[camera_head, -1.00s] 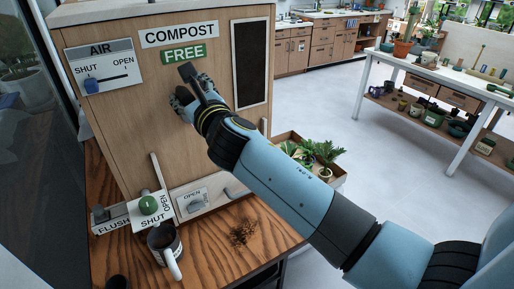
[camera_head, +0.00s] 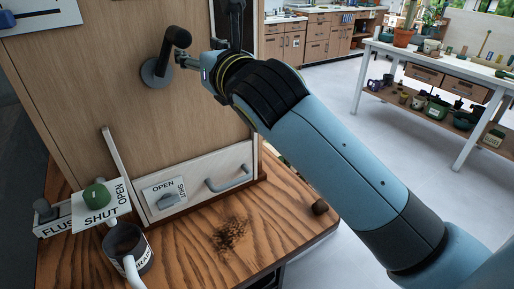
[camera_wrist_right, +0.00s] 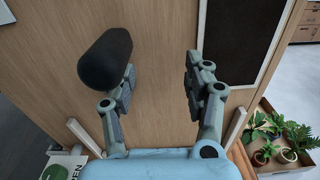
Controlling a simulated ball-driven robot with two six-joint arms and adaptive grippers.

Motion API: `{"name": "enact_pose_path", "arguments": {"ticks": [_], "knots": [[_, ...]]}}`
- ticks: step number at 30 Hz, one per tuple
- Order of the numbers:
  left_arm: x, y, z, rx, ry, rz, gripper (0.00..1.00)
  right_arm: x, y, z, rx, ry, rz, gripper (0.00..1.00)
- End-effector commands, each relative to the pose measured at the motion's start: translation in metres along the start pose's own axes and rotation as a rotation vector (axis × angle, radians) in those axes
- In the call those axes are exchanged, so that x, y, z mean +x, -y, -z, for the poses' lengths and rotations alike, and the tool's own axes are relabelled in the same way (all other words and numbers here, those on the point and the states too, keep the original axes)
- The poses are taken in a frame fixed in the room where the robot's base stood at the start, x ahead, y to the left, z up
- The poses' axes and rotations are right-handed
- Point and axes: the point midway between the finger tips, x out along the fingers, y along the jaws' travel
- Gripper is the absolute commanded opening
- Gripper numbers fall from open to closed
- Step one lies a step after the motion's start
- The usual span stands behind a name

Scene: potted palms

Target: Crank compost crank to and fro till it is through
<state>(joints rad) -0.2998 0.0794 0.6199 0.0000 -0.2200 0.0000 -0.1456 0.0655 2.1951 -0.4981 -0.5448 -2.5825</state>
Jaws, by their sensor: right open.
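The compost crank has a black handle (camera_head: 176,40) and a dark round hub (camera_head: 155,73) on the front of the wooden compost cabinet (camera_head: 100,85). In the right wrist view the handle (camera_wrist_right: 105,58) stands to the left of the space between the fingers, by the left fingertip; whether they touch I cannot tell. My right gripper (camera_head: 212,42) is open, just right of the crank, and its spread fingers also show in the right wrist view (camera_wrist_right: 160,82) with nothing between them. My left gripper is not in view.
Potted plants (camera_wrist_right: 275,140) stand at right.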

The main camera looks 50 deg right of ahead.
Motion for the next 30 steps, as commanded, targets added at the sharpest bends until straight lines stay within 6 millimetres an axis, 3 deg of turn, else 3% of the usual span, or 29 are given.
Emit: {"name": "enact_pose_path", "arguments": {"ticks": [16,30], "knots": [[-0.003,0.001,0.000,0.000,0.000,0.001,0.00,-0.109,0.003,-0.001,-0.005,-0.006,0.006,0.52],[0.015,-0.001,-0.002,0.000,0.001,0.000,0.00,-0.105,0.008,0.107,0.588,-0.262,0.089,0.52]]}}
